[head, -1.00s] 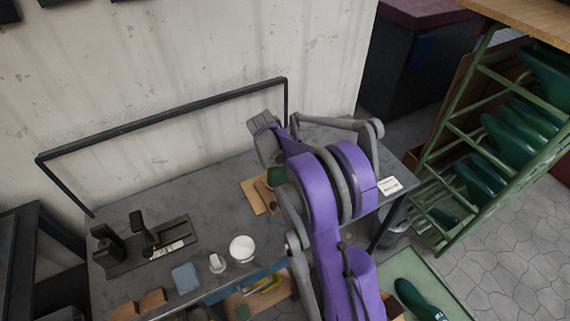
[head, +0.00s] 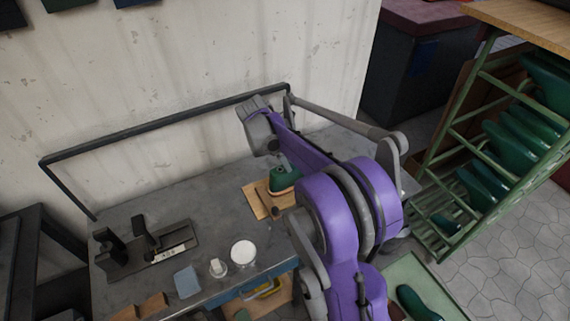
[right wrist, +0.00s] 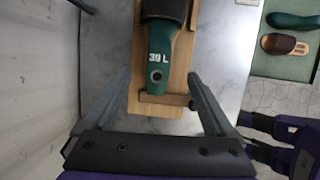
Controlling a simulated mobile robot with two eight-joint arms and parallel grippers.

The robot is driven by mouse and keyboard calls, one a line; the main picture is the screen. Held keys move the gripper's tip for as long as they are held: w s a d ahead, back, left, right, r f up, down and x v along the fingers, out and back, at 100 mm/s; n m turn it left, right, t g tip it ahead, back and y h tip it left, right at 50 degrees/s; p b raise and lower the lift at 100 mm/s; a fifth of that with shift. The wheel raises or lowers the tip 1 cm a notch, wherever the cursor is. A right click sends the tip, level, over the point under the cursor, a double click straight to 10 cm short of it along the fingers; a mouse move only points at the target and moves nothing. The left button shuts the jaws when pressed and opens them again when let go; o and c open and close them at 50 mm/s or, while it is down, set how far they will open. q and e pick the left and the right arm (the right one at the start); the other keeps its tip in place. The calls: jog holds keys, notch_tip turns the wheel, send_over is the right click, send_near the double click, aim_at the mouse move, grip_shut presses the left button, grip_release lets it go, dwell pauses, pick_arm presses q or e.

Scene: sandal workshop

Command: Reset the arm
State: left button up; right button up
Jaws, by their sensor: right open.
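My right gripper (right wrist: 160,78) is open and empty in the right wrist view, its two fingers spread on either side of the near end of a wooden fixture. A green shoe last (right wrist: 161,62) marked "39 L", with a dark strap piece over it, lies on the wooden fixture (right wrist: 142,112). In the head view my purple right arm reaches over the workbench, its grey wrist end above and slightly left of the green last (head: 283,180). The fingers are not clear there. My left gripper is not in view.
The grey bench (head: 215,193) also holds a black stand (head: 150,245), a white round container (head: 243,252), a small white bottle (head: 218,267) and a blue cloth (head: 187,280). A dark rail (head: 165,122) runs along the wall. A green rack (head: 478,150) of lasts stands right.

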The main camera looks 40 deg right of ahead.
jog(key=shift+v, duration=1.35)
